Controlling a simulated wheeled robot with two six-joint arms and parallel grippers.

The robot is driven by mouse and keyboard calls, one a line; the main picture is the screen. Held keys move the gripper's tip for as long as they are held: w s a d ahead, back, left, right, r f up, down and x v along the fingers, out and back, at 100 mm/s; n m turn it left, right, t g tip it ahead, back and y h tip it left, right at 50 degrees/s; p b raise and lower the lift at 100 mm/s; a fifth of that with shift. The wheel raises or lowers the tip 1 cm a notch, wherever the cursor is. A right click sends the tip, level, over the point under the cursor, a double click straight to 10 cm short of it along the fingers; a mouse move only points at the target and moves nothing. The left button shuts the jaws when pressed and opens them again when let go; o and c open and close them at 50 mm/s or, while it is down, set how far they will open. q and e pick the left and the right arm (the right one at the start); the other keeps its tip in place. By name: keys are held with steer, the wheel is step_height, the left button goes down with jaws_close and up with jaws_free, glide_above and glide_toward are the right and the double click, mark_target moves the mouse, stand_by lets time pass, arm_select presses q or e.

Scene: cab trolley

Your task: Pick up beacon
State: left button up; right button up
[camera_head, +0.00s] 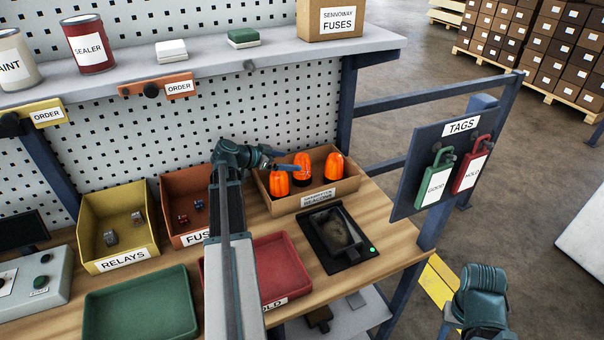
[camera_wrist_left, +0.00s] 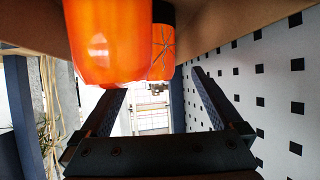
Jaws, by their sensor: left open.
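In the left wrist view a large beacon (camera_wrist_left: 105,45) fills the upper left, and another (camera_wrist_left: 163,52) shows farther off, beyond the open fingers. Nothing is held. My right gripper is out of view; only part of that arm shows at lower right.
A yellow relays bin (camera_head: 118,222) and a fuses bin (camera_head: 190,190) stand left of the box. A black device (camera_head: 337,237) with a green light lies in front. A red tray (camera_head: 283,270) and a green tray (camera_head: 140,306) are nearer. A tags board (camera_head: 448,160) stands right.

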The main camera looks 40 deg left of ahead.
mark_target(296, 160)
arm_select(q)
steer(key=shift+d+b+x, duration=0.15)
steer(key=shift+b+x, duration=0.45)
steer(key=shift+x, duration=0.7)
steer(key=shift+d+b+x, duration=0.1)
steer(key=shift+b+x, duration=0.5)
steer(key=shift+x, duration=0.7)
steer(key=shift+r, duration=0.15)
steer(key=c, duration=1.5)
steer(key=shift+c, duration=0.2)
steer(key=shift+r, duration=0.15)
step_height(296, 160, up, 10)
steer(key=p, duration=1)
